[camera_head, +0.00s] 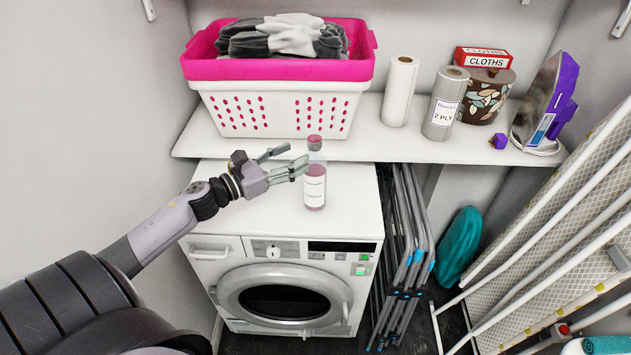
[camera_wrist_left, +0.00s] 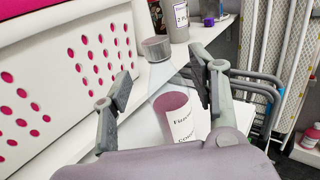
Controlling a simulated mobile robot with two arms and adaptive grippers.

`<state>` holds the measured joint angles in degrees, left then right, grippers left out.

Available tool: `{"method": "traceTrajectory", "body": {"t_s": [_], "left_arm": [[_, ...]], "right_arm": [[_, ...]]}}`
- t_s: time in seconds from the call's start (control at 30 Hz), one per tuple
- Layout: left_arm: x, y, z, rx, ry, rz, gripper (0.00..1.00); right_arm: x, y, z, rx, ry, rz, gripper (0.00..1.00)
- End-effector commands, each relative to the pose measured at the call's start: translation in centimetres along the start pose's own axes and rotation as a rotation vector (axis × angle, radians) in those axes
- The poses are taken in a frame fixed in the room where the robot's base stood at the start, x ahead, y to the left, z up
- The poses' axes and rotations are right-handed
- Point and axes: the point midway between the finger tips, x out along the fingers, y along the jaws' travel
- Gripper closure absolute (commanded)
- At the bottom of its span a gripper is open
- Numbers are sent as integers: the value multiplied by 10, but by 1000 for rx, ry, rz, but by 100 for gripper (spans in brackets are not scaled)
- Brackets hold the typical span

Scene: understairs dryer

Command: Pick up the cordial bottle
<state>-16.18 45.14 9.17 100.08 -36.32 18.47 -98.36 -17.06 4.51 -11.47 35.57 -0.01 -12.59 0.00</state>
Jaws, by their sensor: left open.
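The cordial bottle (camera_head: 315,186) stands upright on top of the white washer-dryer (camera_head: 250,208). It has a pale label, clear shoulders and a pinkish cap. My left gripper (camera_head: 296,158) is open just left of the bottle, with its fingers pointing towards the bottle's upper part. In the left wrist view the bottle (camera_wrist_left: 178,112) shows between and beyond the two spread fingers of the left gripper (camera_wrist_left: 162,84). I cannot tell whether either finger touches it. My right gripper is not in view.
A white and pink laundry basket (camera_head: 280,108) sits on the shelf (camera_head: 330,150) close behind the bottle. Paper rolls (camera_head: 399,90), a cloths box (camera_head: 483,57) and an iron (camera_head: 545,105) stand further right. A folded airer (camera_head: 405,250) stands beside the machine.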

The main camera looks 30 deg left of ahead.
Motion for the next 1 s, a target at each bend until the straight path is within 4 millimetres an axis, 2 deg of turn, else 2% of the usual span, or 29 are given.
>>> {"method": "traceTrajectory", "body": {"t_s": [0.1, 0.37, 0.7, 1.0], "left_arm": [[15, 1, 1, 0, -2, 1, 46], [28, 1, 0, 0, -1, 2, 46], [67, 3, -4, -2, -2, 1, 46], [76, 3, -6, -1, 1, 1, 46]], "right_arm": [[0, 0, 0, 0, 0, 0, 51], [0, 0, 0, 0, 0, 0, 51], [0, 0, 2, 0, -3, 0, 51], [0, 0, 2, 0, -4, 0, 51]]}}
